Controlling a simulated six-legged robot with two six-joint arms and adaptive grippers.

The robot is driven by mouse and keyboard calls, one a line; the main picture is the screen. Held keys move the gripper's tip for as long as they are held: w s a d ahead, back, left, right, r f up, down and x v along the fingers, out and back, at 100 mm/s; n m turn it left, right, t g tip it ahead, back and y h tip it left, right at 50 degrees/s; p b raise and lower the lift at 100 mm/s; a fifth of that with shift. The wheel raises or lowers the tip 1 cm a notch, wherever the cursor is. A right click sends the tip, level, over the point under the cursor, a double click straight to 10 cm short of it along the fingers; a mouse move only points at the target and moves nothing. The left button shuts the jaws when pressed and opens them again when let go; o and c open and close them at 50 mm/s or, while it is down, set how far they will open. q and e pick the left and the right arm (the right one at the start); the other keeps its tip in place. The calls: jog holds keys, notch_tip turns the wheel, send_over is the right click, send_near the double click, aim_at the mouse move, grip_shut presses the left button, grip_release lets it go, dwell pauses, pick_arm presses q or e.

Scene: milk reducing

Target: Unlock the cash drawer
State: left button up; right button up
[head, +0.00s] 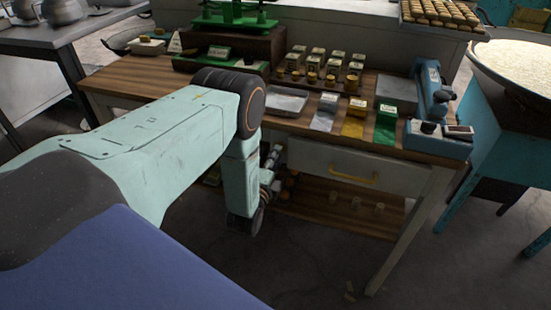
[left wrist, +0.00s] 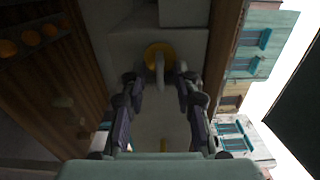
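The cash drawer (head: 320,160) is a white front under the wooden counter, with a yellow handle (head: 355,176); it looks shut. In the left wrist view, a round brass lock plate (left wrist: 152,50) is on a pale surface, and a grey key-like piece (left wrist: 160,75) sticks out from it. My left gripper (left wrist: 159,77) has its two fingers apart, one on each side of that piece, with gaps visible. In the head view my left gripper (head: 275,170) is at the drawer's left end, partly behind my arm, which hides the lock. My right gripper is not in view.
The wooden counter (head: 130,78) carries a green scale (head: 235,14), several small jars, coloured sample cards and a blue device (head: 432,100). A lower shelf (head: 330,208) holds small glasses. A blue table (head: 490,130) stands at the right. The floor before the counter is clear.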

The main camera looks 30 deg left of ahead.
pick_arm(q)
jog(key=v, duration=1.2)
dwell(0.3)
